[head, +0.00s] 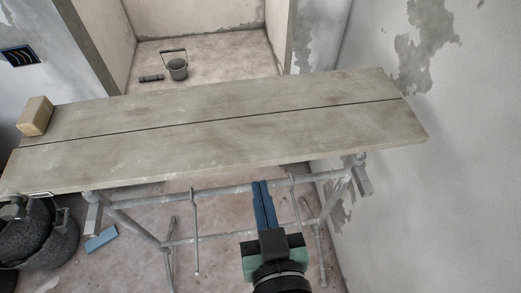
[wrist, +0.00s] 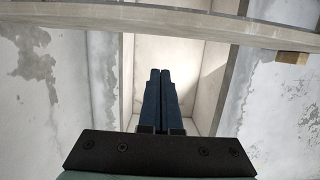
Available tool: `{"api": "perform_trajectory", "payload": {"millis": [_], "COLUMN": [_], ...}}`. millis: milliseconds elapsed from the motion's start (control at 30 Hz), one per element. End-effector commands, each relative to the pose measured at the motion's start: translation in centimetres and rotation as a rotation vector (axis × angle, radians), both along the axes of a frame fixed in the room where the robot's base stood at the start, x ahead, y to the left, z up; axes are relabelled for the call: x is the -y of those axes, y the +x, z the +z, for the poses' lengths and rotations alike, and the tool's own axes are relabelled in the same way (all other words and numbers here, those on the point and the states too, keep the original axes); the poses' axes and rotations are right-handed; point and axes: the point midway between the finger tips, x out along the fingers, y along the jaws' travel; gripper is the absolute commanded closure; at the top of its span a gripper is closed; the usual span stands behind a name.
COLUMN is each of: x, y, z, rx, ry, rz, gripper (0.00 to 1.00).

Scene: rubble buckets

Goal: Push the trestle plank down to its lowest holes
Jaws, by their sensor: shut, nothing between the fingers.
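The trestle plank (head: 230,125) is a wide grey-brown board with a dark seam along its length. It lies across a metal trestle frame (head: 200,190), whose rails and legs show below its near edge. In the wrist view the plank (wrist: 180,24) crosses the top of the picture. My gripper (head: 263,187) is shut and empty, its blue fingers pointing up and away, near the plank's front edge. It also shows in the wrist view (wrist: 161,75) with the fingers together. I cannot tell which holes the trestle sits in.
A tan block (head: 36,116) sits on the plank's left end. Dark buckets (head: 45,240) stand at the lower left, near a blue block (head: 101,239) on the floor. A plastered wall (head: 450,170) rises close on the right.

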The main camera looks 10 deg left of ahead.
Motion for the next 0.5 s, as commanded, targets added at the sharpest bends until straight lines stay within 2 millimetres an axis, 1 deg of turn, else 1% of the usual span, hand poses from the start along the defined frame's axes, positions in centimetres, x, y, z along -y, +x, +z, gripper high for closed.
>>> {"api": "perform_trajectory", "payload": {"millis": [100, 267, 367, 400, 500], "x": [-0.3, -0.9, -1.3, -1.5, -2.1], "y": [1.1, 3.0, 4.3, 5.0, 6.7], "z": [-0.6, -0.9, -1.2, -0.9, -1.2], "rx": [0.008, 0.006, 0.006, 0.003, 0.001], "ry": [0.001, 0.000, 0.000, 0.001, 0.001], "rz": [-0.001, -0.003, -0.002, -0.003, -0.001], "gripper": [1.00, 1.00, 1.00, 1.00, 1.00]}}
